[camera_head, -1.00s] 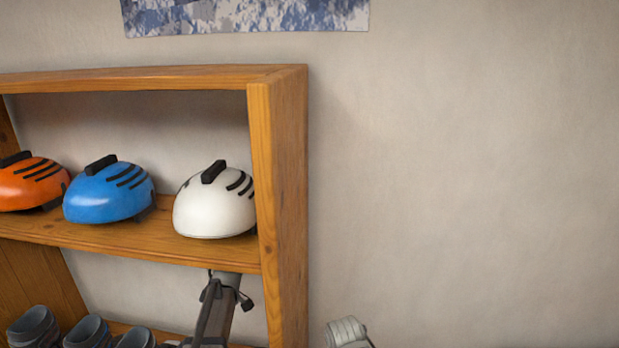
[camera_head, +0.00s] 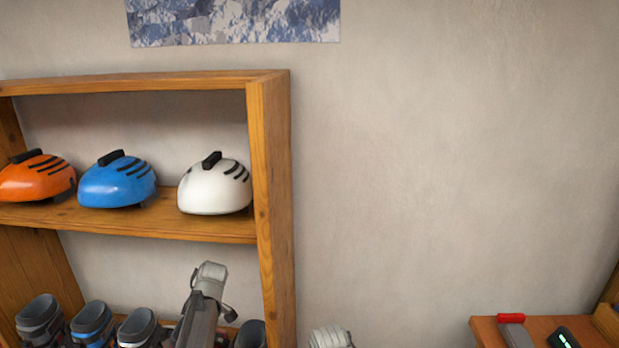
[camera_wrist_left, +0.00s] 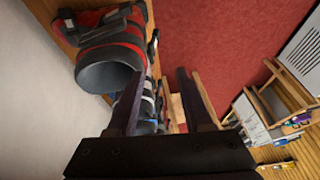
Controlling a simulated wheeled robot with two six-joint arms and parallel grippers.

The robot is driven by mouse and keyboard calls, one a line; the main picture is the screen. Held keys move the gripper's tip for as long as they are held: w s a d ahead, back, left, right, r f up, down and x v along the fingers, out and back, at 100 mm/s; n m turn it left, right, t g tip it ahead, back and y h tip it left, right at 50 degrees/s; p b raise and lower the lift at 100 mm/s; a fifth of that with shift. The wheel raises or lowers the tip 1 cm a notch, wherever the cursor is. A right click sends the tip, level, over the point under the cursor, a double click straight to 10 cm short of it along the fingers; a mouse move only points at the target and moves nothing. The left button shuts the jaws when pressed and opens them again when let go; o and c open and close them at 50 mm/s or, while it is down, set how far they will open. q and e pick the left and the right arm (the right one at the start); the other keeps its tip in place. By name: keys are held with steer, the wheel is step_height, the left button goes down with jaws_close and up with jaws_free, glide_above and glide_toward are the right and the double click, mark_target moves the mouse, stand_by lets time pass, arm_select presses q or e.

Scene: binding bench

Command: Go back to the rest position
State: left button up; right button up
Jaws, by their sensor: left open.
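My left gripper (camera_wrist_left: 158,90) shows in the left wrist view with its two dark fingers spread apart and nothing between them. A red and grey ski boot (camera_wrist_left: 112,55) lies just beyond the left finger in that view. In the head view a grey link of my own arm rises in front of the lower part of the shelf. The fingers of that arm cannot be made out there. A pale piece, probably also mine, shows at the bottom edge. My right gripper is not in view.
A wooden shelf (camera_head: 272,200) holds an orange helmet (camera_head: 36,178), a blue helmet (camera_head: 117,182) and a white helmet (camera_head: 215,188) above several ski boots (camera_head: 92,322). A bench (camera_head: 485,330) with small tools stands at lower right. The wall between is bare.

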arm_select(q)
steer(key=s+d+m+h, duration=0.1)
steer(key=s+d+m, duration=0.4)
steer(key=d+m, duration=0.2)
steer(key=s+d+f+m+h, duration=0.1)
steer(key=s+d+m, duration=0.5)
steer(key=d, duration=0.4)
steer(key=s+d+m+h, duration=0.1)
steer(key=s+d+m, duration=0.4)
steer(key=d+m, duration=0.2)
steer(key=shift+s+d+f+m+t, duration=0.3)
steer(key=shift+d+f+t, duration=0.1)
steer(key=shift+d, duration=0.5)
